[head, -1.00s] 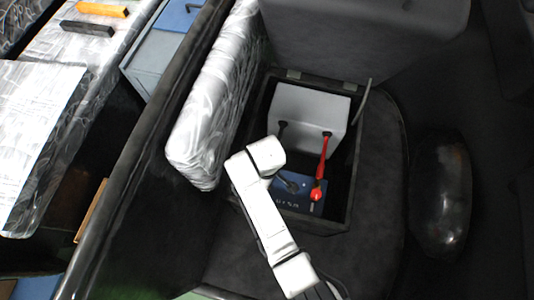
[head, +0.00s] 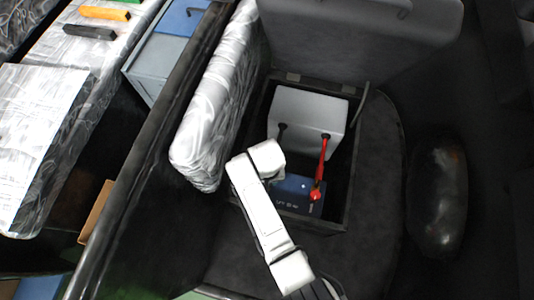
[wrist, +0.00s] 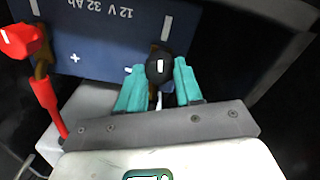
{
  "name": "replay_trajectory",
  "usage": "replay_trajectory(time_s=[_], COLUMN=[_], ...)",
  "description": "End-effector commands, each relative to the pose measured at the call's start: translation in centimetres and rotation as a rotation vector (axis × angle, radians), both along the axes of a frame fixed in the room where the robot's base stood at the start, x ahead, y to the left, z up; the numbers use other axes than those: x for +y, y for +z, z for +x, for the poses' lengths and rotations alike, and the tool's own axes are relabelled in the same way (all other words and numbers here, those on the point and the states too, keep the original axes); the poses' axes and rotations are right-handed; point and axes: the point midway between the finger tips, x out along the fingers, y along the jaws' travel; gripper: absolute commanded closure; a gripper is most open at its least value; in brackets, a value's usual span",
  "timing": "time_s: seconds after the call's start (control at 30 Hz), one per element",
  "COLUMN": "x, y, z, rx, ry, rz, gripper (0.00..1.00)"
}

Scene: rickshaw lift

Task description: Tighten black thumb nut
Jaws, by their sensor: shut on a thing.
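The black thumb nut (wrist: 160,66) shows in the wrist view as a round black knob with a white mark, on the minus side of the blue battery (wrist: 95,42). My gripper (wrist: 159,80) has its two teal fingers shut on the knob, one on each side. In the head view the battery (head: 297,190) lies in the open box below the seat. My arm hides the gripper and the black nut there. The red terminal knob (wrist: 22,41) stands on the plus side; it also shows in the head view (head: 315,194).
A grey-white unit (head: 305,115) stands in the box (head: 346,200) behind the battery. A red cable (head: 323,160) and a black cable run from it. The box walls are close around my gripper. A silvery cushion (head: 212,100) leans on the left.

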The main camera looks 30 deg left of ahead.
Motion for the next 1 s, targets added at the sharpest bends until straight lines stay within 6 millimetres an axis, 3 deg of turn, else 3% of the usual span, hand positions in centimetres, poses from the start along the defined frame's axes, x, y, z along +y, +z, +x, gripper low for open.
replay_trajectory(time_s=[0.4,0.93,0.97,1.0], x=[-0.03,-0.02,-0.02,-0.02], y=[0.03,0.02,0.02,0.03], z=[0.04,0.05,0.05,0.05], rx=[-0.001,0.0,0.0,0.0], ry=[-0.183,-0.207,-0.207,-0.207], rz=[-0.001,0.0,0.0,0.0], gripper=[0.95,0.95,0.64,0.6])
